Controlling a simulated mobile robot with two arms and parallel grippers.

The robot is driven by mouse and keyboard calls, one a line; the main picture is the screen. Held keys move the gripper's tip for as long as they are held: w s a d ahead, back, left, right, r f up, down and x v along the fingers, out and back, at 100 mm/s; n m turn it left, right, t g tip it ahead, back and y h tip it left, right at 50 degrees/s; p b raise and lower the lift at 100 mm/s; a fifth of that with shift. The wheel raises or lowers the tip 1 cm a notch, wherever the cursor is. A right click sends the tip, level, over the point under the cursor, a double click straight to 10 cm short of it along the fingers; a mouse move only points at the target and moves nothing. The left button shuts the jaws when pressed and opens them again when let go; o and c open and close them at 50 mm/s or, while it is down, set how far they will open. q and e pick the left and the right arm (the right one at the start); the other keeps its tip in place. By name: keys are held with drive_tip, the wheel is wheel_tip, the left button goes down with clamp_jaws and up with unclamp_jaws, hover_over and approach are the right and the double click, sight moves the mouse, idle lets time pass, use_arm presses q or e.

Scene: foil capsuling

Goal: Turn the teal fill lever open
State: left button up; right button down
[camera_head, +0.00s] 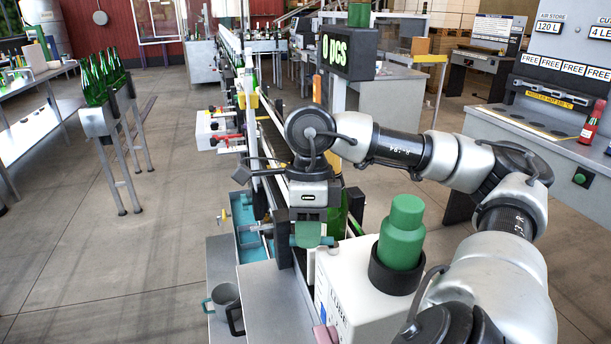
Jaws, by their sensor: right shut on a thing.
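My right gripper (308,240) is at the near end of the bottling line, pointing down. It is shut on a teal-green piece between its dark fingers, which looks like the teal fill lever (308,233). Only part of the lever shows; the fingers and wrist hide the rest, so its exact angle cannot be told. My left gripper is not in view.
A white machine box (349,283) with a green capped cylinder (402,232) stands close to the right arm. A blue trough (247,226) lies left of the gripper. A grey-green mug (224,299) stands at the front left. Green bottles (97,80) stand on a stand at left; the floor between is clear.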

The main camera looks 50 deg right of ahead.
drive_tip(key=shift+s+a+r+n, duration=0.1)
drive_tip(key=shift+s+a+n, duration=0.1)
drive_tip(key=shift+n, duration=0.7)
drive_tip(key=shift+a, duration=0.1)
drive_tip(key=shift+n, duration=0.4)
drive_tip(key=c, duration=1.1)
unclamp_jaws()
drive_tip(key=shift+s, duration=0.1)
drive_tip(key=shift+w+d+r+p, duration=0.25)
drive_tip(key=shift+r+p, duration=1.15)
drive_tip(key=shift+r, duration=0.35)
drive_tip(key=shift+w+d+r+p, duration=0.2)
drive_tip(key=shift+w+r+p, duration=0.1)
drive_tip(key=shift+r+p, duration=1.3)
drive_tip(key=shift+w+d+r+p, duration=0.25)
drive_tip(key=shift+r+p, duration=0.95)
drive_tip(key=shift+r, duration=0.75)
